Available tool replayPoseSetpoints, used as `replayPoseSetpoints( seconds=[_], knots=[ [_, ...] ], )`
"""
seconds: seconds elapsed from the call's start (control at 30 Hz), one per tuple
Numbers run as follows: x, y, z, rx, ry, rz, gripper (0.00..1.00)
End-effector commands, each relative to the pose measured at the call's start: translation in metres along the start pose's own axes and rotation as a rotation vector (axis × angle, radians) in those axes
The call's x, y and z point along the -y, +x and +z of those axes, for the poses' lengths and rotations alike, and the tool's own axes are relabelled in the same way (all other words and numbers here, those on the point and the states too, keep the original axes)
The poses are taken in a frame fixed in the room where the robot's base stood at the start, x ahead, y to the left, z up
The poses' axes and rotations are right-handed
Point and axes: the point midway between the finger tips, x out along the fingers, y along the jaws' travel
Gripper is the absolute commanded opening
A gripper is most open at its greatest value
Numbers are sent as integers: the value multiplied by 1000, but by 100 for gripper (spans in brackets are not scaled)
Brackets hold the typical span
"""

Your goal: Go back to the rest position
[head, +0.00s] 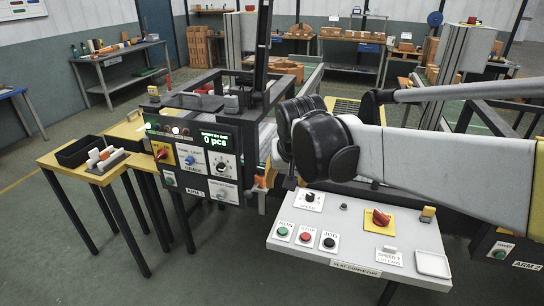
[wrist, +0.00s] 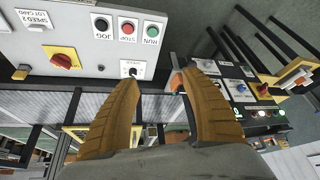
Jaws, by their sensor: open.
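My gripper (wrist: 158,76) shows in the wrist view as two tan fingers standing apart, with nothing between them. The fingertips are near the edge of the slat conveyor panel (head: 345,235), beside its small speed knob plate (wrist: 132,70). I cannot tell whether they touch anything. In the head view my arm comes in from the right above this panel, and its dark wrist hides the gripper. The panel carries a green RUN button (head: 283,231), a red STOP button (head: 306,236), a black JOG button (head: 329,243) and a red rotary switch (head: 380,217) on yellow.
A dark control box (head: 206,155) with a "0 pcs" display stands left of my wrist. A yellow table (head: 62,173) with a black tray (head: 80,151) is further left. Workbenches (head: 122,60) stand at the back. Open floor (head: 45,240) lies at the front left.

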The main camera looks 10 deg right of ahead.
Motion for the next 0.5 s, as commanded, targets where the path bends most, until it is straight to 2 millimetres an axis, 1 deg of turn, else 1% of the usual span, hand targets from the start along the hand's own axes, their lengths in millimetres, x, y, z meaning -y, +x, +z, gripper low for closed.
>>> replayPoseSetpoints(
  seconds=[0.07,0.13,0.17,0.23,0.27,0.37,0.4,0.5],
  knots=[
    [-2,-2,2,-1,0,0,55],
    [-7,-8,8,-6,-1,-1,55],
    [-11,-12,13,-10,-1,-1,55],
    [-24,-25,29,-20,-4,-3,55],
    [-31,-31,39,-27,-5,-4,55],
    [-54,-50,77,-53,-13,-6,55],
    [-62,-56,92,-65,-16,-6,55],
    [-79,-65,131,-92,-25,-5,55]
  ],
)
